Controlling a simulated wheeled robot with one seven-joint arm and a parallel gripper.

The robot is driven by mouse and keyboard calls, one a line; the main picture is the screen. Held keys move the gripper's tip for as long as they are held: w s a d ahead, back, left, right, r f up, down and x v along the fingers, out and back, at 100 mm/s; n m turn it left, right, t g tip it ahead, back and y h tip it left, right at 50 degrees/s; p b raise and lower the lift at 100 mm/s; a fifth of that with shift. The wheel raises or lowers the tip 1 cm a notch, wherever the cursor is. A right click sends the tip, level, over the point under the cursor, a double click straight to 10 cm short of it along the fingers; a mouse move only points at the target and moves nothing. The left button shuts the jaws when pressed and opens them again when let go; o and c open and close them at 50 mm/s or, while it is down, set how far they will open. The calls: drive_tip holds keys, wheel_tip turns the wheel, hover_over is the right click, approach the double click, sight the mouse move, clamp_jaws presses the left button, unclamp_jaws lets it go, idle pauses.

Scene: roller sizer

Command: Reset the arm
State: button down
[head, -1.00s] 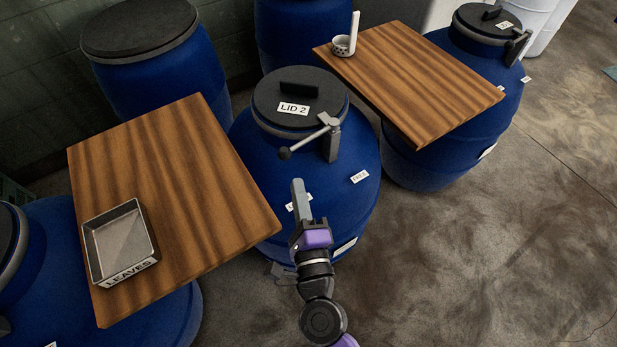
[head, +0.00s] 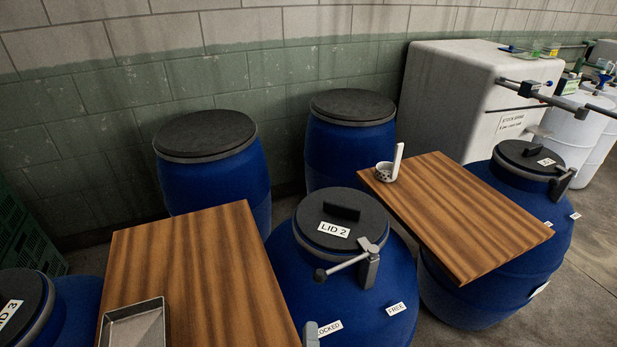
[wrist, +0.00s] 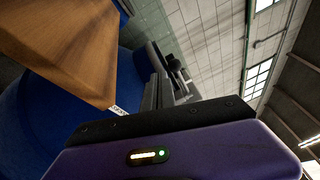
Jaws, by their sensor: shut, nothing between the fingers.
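My gripper is shut and empty. In the head view only a grey tip of it (head: 311,334) shows at the bottom edge, in front of the middle blue barrel (head: 290,268). In the wrist view my gripper's grey fingers (wrist: 156,92) point up past the purple-and-black housing. The rest of my arm is out of the head view. The middle barrel has a dark lid (head: 340,217) marked LID 2 and a grey clamp lever (head: 346,264) whose ball end points left. Labels reading LOCKED and FREE are on its front.
A wooden board (head: 205,265) with a metal tray (head: 133,325) is at left. Another board (head: 460,215), holding a small spotted cup (head: 385,172), is at right. More blue barrels (head: 213,185) and a white cabinet (head: 455,100) stand behind. Open floor shows at the far right.

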drive_tip(key=s+d+r+n+t, duration=0.1)
drive_tip(key=s+d+r+n, duration=0.45)
drive_tip(key=n, duration=0.25)
drive_tip(key=s+d+n+g, duration=0.2)
drive_tip(key=s+d+n, duration=0.4)
drive_tip(key=s, duration=0.5)
drive_tip(key=s+d+n+g, duration=0.2)
drive_tip(key=s+d+n, duration=0.5)
drive_tip(key=s, duration=0.4)
drive_tip(key=shift+s+d+f+g, duration=0.15)
drive_tip(key=shift+d+g, duration=0.25)
drive_tip(key=shift+a, duration=0.1)
